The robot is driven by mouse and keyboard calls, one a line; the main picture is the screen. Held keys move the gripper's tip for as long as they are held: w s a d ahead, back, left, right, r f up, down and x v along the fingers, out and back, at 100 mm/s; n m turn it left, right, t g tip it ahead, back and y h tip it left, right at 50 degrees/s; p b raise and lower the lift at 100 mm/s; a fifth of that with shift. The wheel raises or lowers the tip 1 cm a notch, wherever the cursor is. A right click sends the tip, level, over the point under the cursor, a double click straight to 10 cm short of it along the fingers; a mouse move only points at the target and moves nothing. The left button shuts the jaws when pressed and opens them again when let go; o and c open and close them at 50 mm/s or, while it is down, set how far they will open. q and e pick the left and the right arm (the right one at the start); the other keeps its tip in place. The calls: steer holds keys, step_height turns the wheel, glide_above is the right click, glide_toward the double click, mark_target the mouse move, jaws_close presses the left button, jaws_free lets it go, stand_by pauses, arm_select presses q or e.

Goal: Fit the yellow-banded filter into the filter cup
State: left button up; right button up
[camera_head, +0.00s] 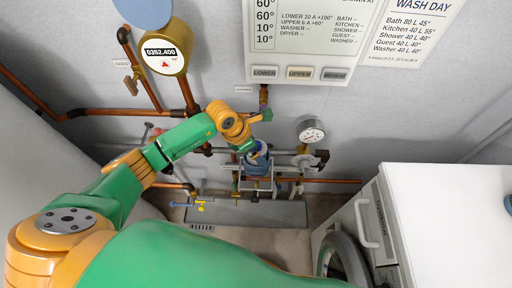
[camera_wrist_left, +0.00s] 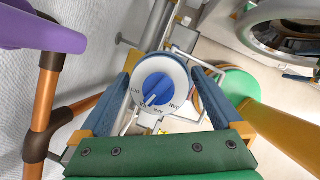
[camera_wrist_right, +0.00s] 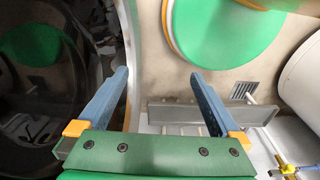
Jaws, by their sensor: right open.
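My left gripper (camera_head: 260,150) is low in front of the back wall, over blue and white pipe-mounted equipment (camera_head: 257,168). In the left wrist view, the left fingers (camera_wrist_left: 160,74) are spread on either side of a round white dial with a blue knob (camera_wrist_left: 158,86); whether they touch its rim I cannot tell. My right gripper (camera_wrist_right: 158,75) is open and empty in the right wrist view; the head view does not show it. I cannot make out the yellow-banded filter or the filter cup in any view.
Copper pipes (camera_head: 95,112), a meter (camera_head: 165,52) and a pressure gauge (camera_head: 311,131) line the back wall. A white washing machine (camera_head: 450,215) stands at the right. A grey trough (camera_head: 270,212) lies low along the wall, near a yellow-and-blue fitting (camera_head: 198,207).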

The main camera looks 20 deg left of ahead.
arm_select(q)
steer(key=v, duration=1.2)
steer(key=shift+b, duration=0.35)
steer(key=shift+r, duration=0.15)
